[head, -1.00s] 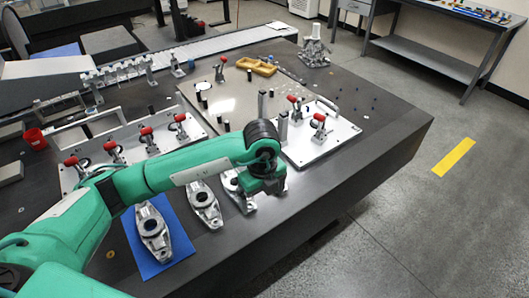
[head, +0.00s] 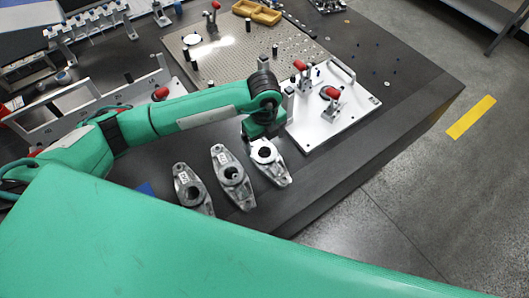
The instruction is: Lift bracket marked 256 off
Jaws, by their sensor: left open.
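Three grey metal brackets lie in a row on the dark table: a left one (head: 190,186), a middle one (head: 232,178) and a right one (head: 270,164). Each has a round dark bore; small white labels show, but I cannot read which is 256. My left gripper (head: 257,135) is open, pointing down at the far end of the right bracket and hiding part of it. I cannot tell whether it touches that bracket. My right gripper is out of view.
A white fixture plate (head: 335,112) with red-handled clamps stands right of the left gripper. Behind is a grey perforated plate (head: 235,60) with posts and a yellow tray (head: 257,12). My green arm part covers the foreground.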

